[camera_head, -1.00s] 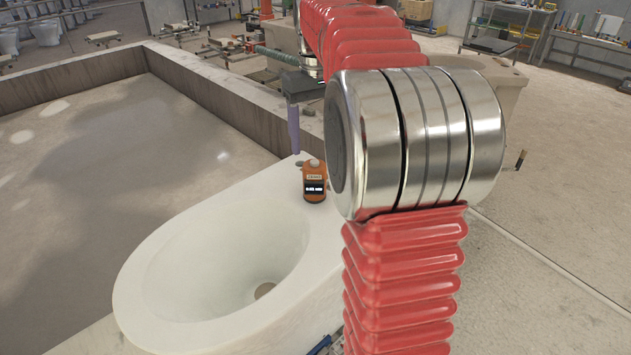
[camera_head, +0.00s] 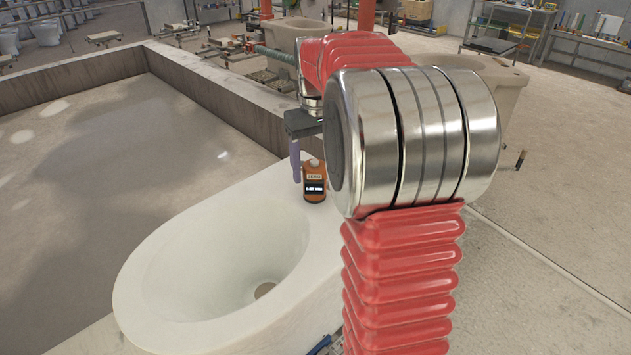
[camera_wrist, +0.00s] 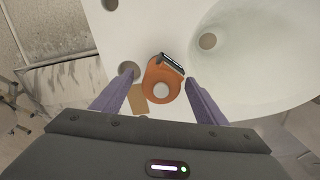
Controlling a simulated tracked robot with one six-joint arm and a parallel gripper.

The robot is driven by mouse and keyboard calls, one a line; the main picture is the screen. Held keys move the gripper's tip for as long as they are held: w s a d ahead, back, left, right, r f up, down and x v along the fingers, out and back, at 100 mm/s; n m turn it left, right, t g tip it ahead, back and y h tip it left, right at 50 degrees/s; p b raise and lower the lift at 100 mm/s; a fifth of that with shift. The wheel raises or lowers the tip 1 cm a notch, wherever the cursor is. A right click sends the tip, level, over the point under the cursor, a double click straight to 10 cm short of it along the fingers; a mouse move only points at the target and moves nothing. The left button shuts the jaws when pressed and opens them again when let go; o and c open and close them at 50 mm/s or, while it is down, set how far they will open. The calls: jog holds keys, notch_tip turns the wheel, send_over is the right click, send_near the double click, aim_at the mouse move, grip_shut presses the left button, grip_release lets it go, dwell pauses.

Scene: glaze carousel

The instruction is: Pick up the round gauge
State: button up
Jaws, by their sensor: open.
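The round gauge is an orange device with a dark display and a pale round knob on top. It stands on the rim of the white toilet bowl in the head view (camera_head: 314,181). In the wrist view the gauge (camera_wrist: 161,80) lies between the tips of my two purple fingers. My gripper (camera_wrist: 160,88) is open, with a gap on both sides of the gauge. In the head view one purple finger of my gripper (camera_head: 296,161) shows just left of the gauge; the other finger is hidden.
The white toilet bowl (camera_head: 150,285) has a drain hole and round holes in its rim. A tan patch (camera_wrist: 138,99) lies beside the gauge. A grey-walled basin (camera_head: 225,105) is at the left. Open concrete floor lies at the right.

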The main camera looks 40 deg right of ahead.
aim_at(314, 181)
jog(key=f, duration=0.5)
jog(key=shift+w+a, duration=0.1)
jog(key=shift+w, duration=0.1)
jog(key=shift+c, duration=0.2)
jog(key=c, duration=1.1)
notch_tip(314, 181, up, 10)
jog(key=shift+f, duration=0.2)
jog(key=shift+r, duration=0.25)
dwell(0.4)
